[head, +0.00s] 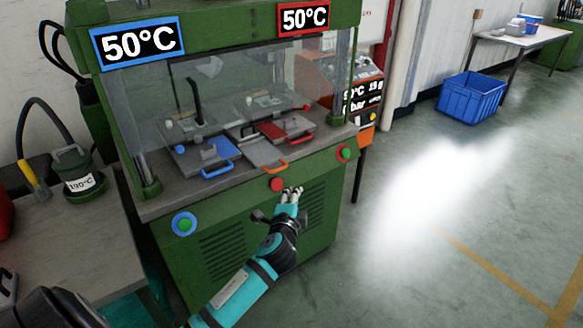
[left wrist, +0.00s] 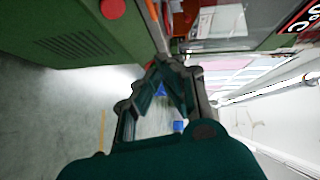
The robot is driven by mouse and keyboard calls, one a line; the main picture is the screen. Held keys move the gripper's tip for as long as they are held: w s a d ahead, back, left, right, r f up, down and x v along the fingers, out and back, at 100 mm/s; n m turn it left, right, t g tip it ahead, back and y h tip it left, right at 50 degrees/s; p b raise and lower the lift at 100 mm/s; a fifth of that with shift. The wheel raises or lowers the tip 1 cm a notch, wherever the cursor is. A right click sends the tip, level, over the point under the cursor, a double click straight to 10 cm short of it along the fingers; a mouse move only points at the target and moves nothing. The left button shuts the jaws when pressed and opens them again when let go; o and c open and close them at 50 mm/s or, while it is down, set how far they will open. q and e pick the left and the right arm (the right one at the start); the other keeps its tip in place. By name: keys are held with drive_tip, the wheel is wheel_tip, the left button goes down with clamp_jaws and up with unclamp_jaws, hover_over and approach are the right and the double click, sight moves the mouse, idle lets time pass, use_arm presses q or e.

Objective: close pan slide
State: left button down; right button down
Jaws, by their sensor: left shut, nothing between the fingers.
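The green moulding machine (head: 262,222) holds several slides on its deck behind a clear guard. A grey slide with an orange handle (head: 266,152) sticks out toward the front edge. Left of it is a grey slide with a blue handle (head: 207,158), also near the front edge. A red plate (head: 271,130) lies behind the orange-handled slide. I cannot tell which one is the pan slide. My left gripper (head: 293,191) is shut and empty, in front of the machine below the deck edge and right of the red button. The gripper (left wrist: 170,66) shows shut in the left wrist view.
A red button (head: 277,184), a green button (head: 345,152) and a blue-ringed button (head: 184,223) sit on the machine's front. A bench (head: 62,232) stands at left. A blue crate (head: 471,97) lies far right.

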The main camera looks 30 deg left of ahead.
use_arm(q)
drive_tip(key=s+a+x, duration=0.1)
drive_tip(key=a+x, duration=0.1)
drive_tip(key=x, duration=1)
drive_tip(key=shift+w+a+f+b, duration=0.2)
drive_tip(key=shift+a+f+b, duration=0.15)
drive_tip(key=shift+f, duration=0.05)
